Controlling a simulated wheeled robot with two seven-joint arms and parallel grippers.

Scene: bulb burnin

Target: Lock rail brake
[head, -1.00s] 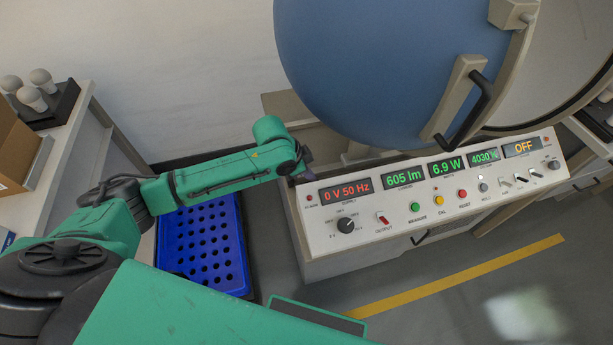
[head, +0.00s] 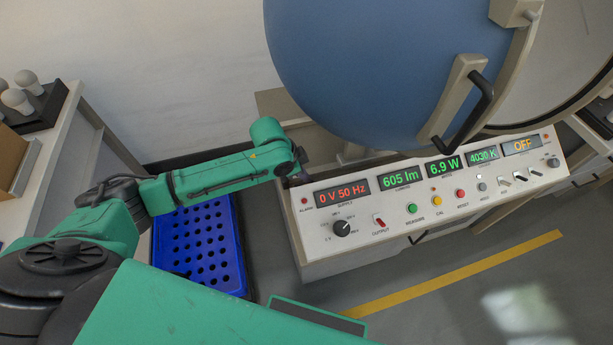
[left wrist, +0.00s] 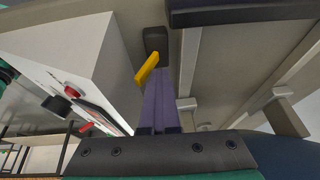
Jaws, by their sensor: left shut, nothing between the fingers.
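A small yellow lever (left wrist: 147,68) shows in the left wrist view, beside a dark block (left wrist: 155,40) under the pale bench frame. It is likely the rail brake, and it is not seen in the head view. My left gripper (left wrist: 160,100) has purple fingers that are shut with nothing between them. The fingers point toward the dark block, and the lever lies just left of their tips. I cannot tell whether they touch. In the head view, the left wrist (head: 290,160) is at the left end of the control panel (head: 312,232), with its fingers mostly hidden. My right gripper is not in view.
A large blue sphere (head: 380,70) with a handle stands above the panel. A blue perforated crate (head: 200,240) lies below my left arm. A side bench (head: 60,150) holds bulbs (head: 18,100) at the left. A yellow floor line (head: 460,270) crosses the open floor.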

